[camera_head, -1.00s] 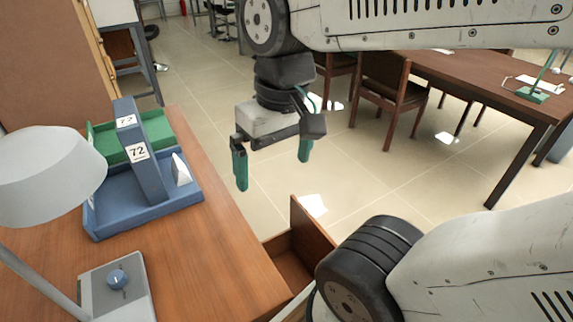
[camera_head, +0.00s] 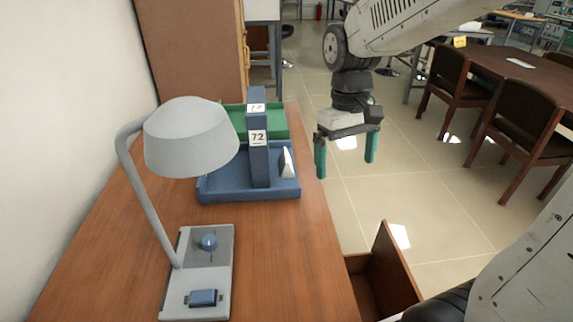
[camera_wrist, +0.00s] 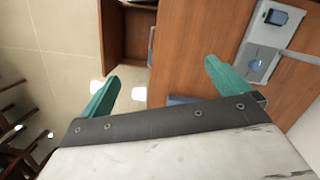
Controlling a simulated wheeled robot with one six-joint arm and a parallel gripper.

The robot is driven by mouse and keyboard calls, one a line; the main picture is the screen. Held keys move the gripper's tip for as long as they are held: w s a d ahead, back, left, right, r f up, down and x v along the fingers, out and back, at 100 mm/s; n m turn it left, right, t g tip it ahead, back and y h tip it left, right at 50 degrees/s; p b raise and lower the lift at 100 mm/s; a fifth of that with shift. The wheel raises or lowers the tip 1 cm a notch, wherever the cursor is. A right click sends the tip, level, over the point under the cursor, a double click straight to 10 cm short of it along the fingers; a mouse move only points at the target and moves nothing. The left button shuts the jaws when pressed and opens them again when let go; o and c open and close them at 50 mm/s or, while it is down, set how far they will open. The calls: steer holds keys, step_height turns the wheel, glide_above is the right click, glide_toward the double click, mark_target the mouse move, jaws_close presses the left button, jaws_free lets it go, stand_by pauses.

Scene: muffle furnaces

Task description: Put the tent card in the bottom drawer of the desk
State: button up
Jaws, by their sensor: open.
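The small white tent card (camera_head: 287,162) stands in the right part of the blue tray (camera_head: 215,190) on the desk (camera_head: 290,260). It is beside a tall blue divider bearing the number 72. My gripper (camera_head: 345,165) is open and empty, to the right of the tray, beyond the desk's right edge and apart from the card. Its two green fingers also show in the wrist view (camera_wrist: 160,85). A desk drawer (camera_head: 385,275) is pulled out at the right side; which level it is I cannot tell. It also shows in the wrist view (camera_wrist: 125,35).
A grey lamp (camera_head: 190,135) stands on the desk in front of the tray, its base carrying a blue knob. A green tray (camera_head: 275,123) sits behind the blue one. A wooden cabinet (camera_head: 195,50) stands at the back. Chairs and a table are at right, with open floor between.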

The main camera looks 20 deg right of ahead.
steer(key=w+f+n, duration=0.3)
steer(key=w+f, duration=0.3)
steer(key=w, duration=0.5)
steer(key=n+t, duration=0.1)
steer(key=n, duration=0.7)
glide_toward(286, 155)
steer(key=s+f, duration=0.1)
steer(key=f, duration=0.1)
steer(key=s+f, duration=0.2)
steer(key=f, duration=0.1)
steer(key=shift+s+d+f, duration=0.3)
steer(key=shift+s, duration=0.05)
steer(key=w+r+n, duration=0.1)
steer(key=w+r+t, duration=0.1)
steer(key=shift+w+n, duration=0.4)
steer(key=shift+f+n, duration=0.3)
steer(key=shift+n, duration=0.2)
steer(key=f, duration=0.7)
steer(key=shift+w+a+f, duration=0.1)
steer(key=shift+a+f, duration=0.1)
steer(key=shift+a, duration=0.1)
steer(key=c, duration=0.8)
steer(key=shift+r, duration=0.1)
